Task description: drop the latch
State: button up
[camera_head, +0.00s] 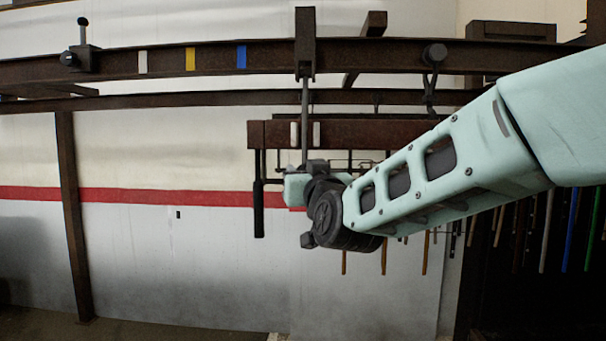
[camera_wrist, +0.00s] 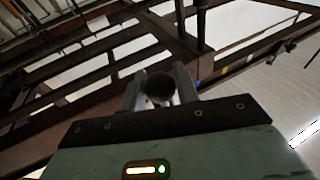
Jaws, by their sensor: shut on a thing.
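The likely latch (camera_head: 83,50) is a dark block with an upright, round-topped pin at the left of the overhead rail (camera_head: 200,57). Its pin stands up. A brown rack (camera_head: 375,132) hangs below the rail from a dark hanger (camera_head: 305,42) and thin rod. My gripper (camera_wrist: 158,86) is shut on a dark round knob (camera_wrist: 158,92), seen between its two grey fingers in the wrist view. In the head view my wrist is just below the rack's left part, well right of and below the latch. My arm and wrist hide the fingertips and the held knob there.
White, yellow (camera_head: 190,59) and blue (camera_head: 241,56) marks sit on the rail between latch and hanger. A round dark fitting (camera_head: 435,54) is farther right. A black-gripped bar (camera_head: 259,205) hangs at the rack's left end. A brown post (camera_head: 72,220) stands at left.

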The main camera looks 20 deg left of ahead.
jog(key=shift+w+a, duration=0.15)
jog(key=shift+w, duration=0.95)
jog(key=shift+w+a, duration=0.15)
jog(key=shift+w, duration=0.95)
jog(key=o, duration=0.9)
jog(key=shift+w+f, duration=0.1)
jog(key=shift+s+d+b, duration=0.25)
jog(key=shift+s+b, duration=0.35)
jog(key=shift+s, duration=0.6)
jog(key=shift+s+d+b, duration=0.2)
jog(key=shift+s+b, duration=0.4)
jog(key=shift+s, duration=0.6)
jog(key=shift+s+d+b, duration=0.25)
jog(key=shift+s+b, duration=0.35)
jog(key=shift+s, duration=0.6)
